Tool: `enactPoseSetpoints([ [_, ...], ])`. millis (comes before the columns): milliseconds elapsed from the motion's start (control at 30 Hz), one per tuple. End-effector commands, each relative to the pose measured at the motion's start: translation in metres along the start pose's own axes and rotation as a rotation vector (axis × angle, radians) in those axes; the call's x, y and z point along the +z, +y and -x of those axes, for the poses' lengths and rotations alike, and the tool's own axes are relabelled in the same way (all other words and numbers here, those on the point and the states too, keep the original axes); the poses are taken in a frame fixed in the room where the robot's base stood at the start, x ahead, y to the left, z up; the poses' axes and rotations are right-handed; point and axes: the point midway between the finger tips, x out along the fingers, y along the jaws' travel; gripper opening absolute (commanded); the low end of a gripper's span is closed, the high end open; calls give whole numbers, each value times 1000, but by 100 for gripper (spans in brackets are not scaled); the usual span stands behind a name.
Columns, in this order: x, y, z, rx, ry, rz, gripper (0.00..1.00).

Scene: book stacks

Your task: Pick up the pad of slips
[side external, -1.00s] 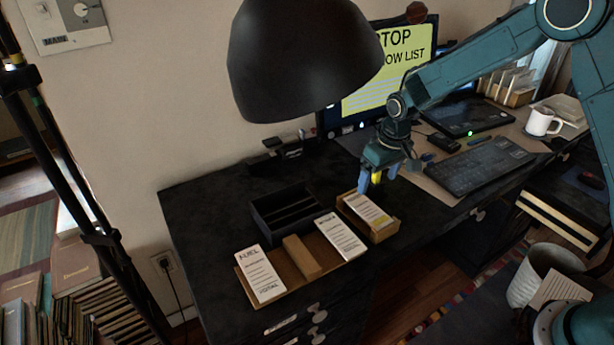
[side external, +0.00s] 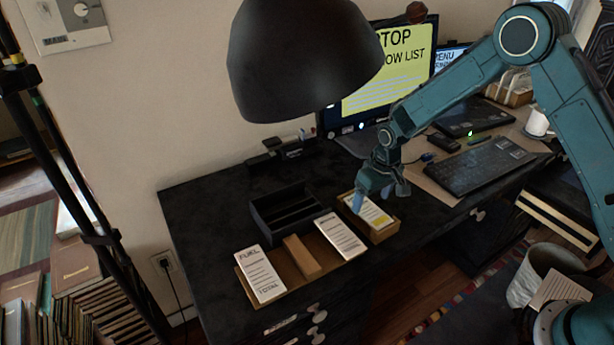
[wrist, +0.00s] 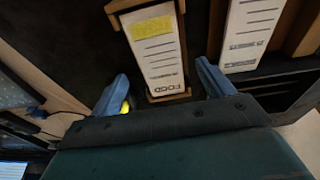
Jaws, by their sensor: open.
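A white pad of slips with a yellow patch (side external: 376,215) lies in a small wooden tray (side external: 384,236) near the front edge of the black desk. In the wrist view the pad (wrist: 158,55) reads FOOD at its near end, with the yellow patch at its far end. My gripper (side external: 380,194) is open above this pad. In the wrist view its blue fingertips (wrist: 162,78) stand apart, one on each side of the tray's near end. The gripper hides the pad's upper left part in the side view.
A wider tray to the left holds a FUEL pad (side external: 260,273), a wooden block (side external: 302,256) and another white pad (side external: 341,236). A black open box (side external: 288,210) stands behind. A keyboard (side external: 480,166) lies right. A lamp shade (side external: 300,60) hangs above the desk.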

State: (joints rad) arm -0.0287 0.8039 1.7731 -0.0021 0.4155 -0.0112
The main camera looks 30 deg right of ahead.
Motion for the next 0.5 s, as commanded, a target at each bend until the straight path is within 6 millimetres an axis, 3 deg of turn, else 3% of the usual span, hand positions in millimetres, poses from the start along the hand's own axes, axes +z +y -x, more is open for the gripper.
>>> enactPoseSetpoints([
  [200, 0, 0, -21, 1, -1, -1, 80],
  [500, 0, 0, -24, 1, 2, -1, 80],
])
